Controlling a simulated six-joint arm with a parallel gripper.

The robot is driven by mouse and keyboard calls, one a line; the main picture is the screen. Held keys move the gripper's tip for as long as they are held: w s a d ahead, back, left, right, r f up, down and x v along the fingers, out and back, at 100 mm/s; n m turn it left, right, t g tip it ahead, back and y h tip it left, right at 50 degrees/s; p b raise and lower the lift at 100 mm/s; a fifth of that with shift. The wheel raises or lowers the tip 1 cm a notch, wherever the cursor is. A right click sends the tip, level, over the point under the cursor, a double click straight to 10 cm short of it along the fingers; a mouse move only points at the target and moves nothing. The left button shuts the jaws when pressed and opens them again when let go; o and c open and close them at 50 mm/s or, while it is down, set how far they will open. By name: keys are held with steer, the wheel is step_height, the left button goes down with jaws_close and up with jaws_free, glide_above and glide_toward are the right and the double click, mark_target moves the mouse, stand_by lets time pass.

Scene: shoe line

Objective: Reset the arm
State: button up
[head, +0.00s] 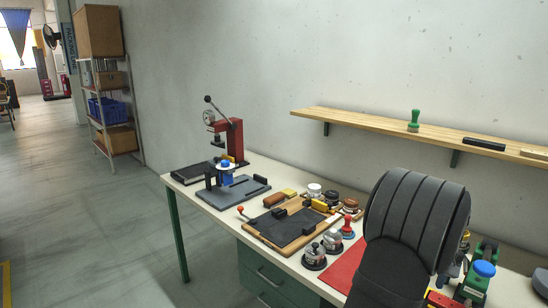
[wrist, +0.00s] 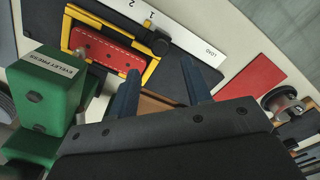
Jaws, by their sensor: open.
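My gripper (wrist: 159,66) shows in the wrist view as two dark blue fingers spread apart, with nothing held between them. The fingers point toward a dark base plate (wrist: 205,78) carrying a white scale strip (wrist: 178,36) marked with numbers and "LOAD". A red plate (wrist: 100,50) in a yellow frame (wrist: 72,37) lies left of the fingers. A brown edge shows low between the fingers; what it belongs to is unclear. In the head view my dark, ribbed arm fills the right front and the gripper's fingers cannot be made out.
A green eyelet press (wrist: 40,105) stands close on the left in the wrist view. In the head view, a red lever press (head: 230,138), a dark tray (head: 290,225) with tins and brushes around it, and a red mat (head: 345,268) occupy the bench. A wooden shelf (head: 360,120) runs above.

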step_height(320, 180, down, 6)
steer(key=shift+f, duration=0.25)
steer(key=shift+r, duration=0.15)
step_height(320, 180, up, 17)
step_height(320, 180, down, 18)
steer(key=shift+r, duration=0.2)
steer(key=w+a, duration=0.8)
steer(key=shift+w+a+r, duration=0.15)
steer(key=shift+w+a, duration=0.1)
steer(key=shift+a, duration=0.05)
steer(key=shift+w+a+r, duration=0.15)
steer(key=shift+w+a, duration=0.3)
step_height(320, 180, up, 16)
steer(key=d+m+h, duration=0.1)
steer(key=m, duration=0.2)
steer(key=shift+f+g, duration=0.2)
steer(key=shift+g, duration=0.1)
